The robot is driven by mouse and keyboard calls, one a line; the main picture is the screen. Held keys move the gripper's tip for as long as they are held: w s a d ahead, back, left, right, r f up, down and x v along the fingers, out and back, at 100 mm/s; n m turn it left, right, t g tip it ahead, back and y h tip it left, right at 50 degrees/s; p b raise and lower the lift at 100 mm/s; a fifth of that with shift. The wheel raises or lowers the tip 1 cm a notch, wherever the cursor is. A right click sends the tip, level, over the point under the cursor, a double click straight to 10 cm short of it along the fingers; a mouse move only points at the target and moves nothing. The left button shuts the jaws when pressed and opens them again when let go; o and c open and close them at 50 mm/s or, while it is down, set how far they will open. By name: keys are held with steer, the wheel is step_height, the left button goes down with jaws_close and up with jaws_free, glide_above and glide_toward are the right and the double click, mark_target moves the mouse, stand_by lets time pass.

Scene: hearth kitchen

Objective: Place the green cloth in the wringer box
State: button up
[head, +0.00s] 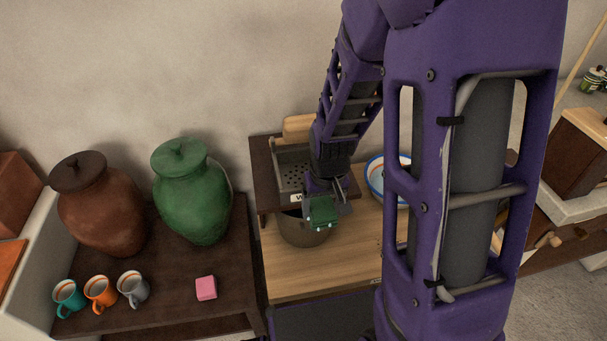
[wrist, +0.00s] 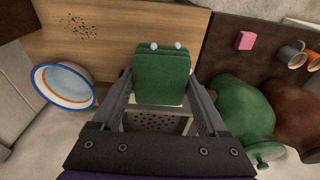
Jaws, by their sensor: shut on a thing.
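My gripper (head: 325,200) is shut on the green cloth (head: 322,212), a folded dark green piece. In the wrist view the cloth (wrist: 162,75) sits between the two fingers of my gripper (wrist: 163,88), with two pale drops at its edge. The wringer box (head: 291,163) is a grey box with a perforated plate and a white label, on a dark raised shelf behind the cloth. In the wrist view the perforated box (wrist: 155,122) shows partly below the cloth. In the head view the cloth is over or in front of a round pot (head: 290,230); its height above it is unclear.
A blue-rimmed white basin (head: 376,180) stands right of my gripper, partly behind my arm. A green jar (head: 192,195) and a brown jar (head: 100,210) stand left, with several mugs (head: 100,292) and a pink sponge (head: 206,288). The front of the wooden counter (head: 310,278) is clear.

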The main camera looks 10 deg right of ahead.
steer(key=w, duration=1.5)
steer(key=shift+w, duration=0.35)
steer(key=shift+s+f+b, duration=0.25)
steer(key=shift+s+f, duration=0.05)
steer(key=shift+f, duration=0.5)
steer(key=shift+s+f+b, duration=0.25)
steer(key=shift+s+f, duration=0.05)
steer(key=shift+f, duration=0.5)
steer(key=o, duration=1.2)
steer(key=shift+o, duration=0.2)
steer(key=shift+w, duration=0.15)
steer(key=shift+r, duration=0.45)
step_height(320, 180, up, 11)
steer(key=s+p, duration=0.1)
steer(key=p, duration=0.1)
steer(key=shift+f, duration=0.2)
